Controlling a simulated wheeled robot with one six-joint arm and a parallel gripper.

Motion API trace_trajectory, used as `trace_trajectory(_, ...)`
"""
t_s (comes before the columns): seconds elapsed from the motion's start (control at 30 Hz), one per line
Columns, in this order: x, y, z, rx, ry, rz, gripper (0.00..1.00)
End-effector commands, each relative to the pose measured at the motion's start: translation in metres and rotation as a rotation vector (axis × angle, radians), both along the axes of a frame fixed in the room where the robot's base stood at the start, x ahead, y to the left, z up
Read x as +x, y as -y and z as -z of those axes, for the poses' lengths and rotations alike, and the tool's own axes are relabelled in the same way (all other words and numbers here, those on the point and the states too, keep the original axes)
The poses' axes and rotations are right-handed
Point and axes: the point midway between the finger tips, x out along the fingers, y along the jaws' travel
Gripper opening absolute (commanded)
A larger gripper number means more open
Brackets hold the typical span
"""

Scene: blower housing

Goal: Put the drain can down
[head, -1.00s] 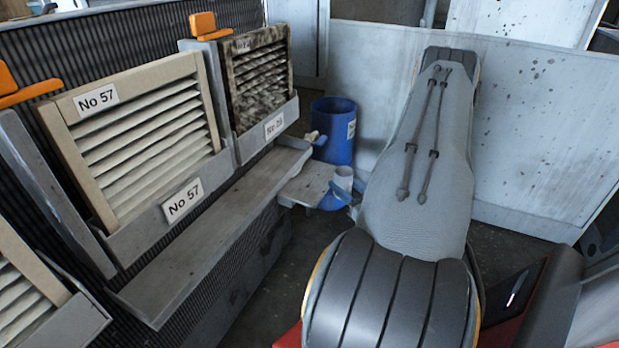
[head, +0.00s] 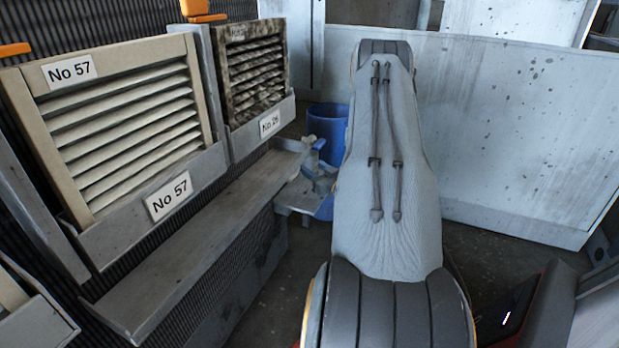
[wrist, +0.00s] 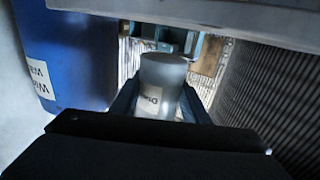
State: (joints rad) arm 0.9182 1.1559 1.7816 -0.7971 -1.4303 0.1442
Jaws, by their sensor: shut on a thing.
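The drain can is a plain grey cylinder (wrist: 165,72) with a pale label partly reading "Drain", in the middle of the wrist view. My gripper (wrist: 158,98) is shut on it, with one dark finger on each side. A blue-grey fitting (wrist: 165,35) shows just beyond the can's top end. I cannot tell whether the can touches it or what is under the can. In the head view my arm covers most of the gripper, and I cannot make out the can clearly beside the small grey ledge (head: 292,196).
A blue bin (head: 326,128) stands behind my arm; the wrist view shows a labelled blue container (wrist: 70,60) close on the left. A long grey shelf (head: 190,245) runs below the louvred filters (head: 130,130). A ribbed wall (wrist: 270,105) is on the right in the wrist view.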

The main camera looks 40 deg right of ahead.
Motion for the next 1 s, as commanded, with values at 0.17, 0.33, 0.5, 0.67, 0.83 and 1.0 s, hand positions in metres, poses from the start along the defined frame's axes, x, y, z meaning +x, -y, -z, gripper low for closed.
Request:
trace_trajectory(0.17,-0.001,0.0,0.032,0.002,-0.001,0.001,0.18)
trace_trajectory(0.33,-0.002,0.0,0.036,0.002,0.0,0.0,0.18)
trace_trajectory(0.5,-0.002,0.0,0.035,0.001,-0.001,0.0,0.18)
trace_trajectory(0.67,-0.002,0.0,0.038,0.002,-0.001,0.0,0.48)
trace_trajectory(0.83,-0.002,0.0,0.038,0.002,-0.001,0.0,0.6)
trace_trajectory(1.0,-0.002,0.0,0.037,0.002,-0.001,0.0,0.6)
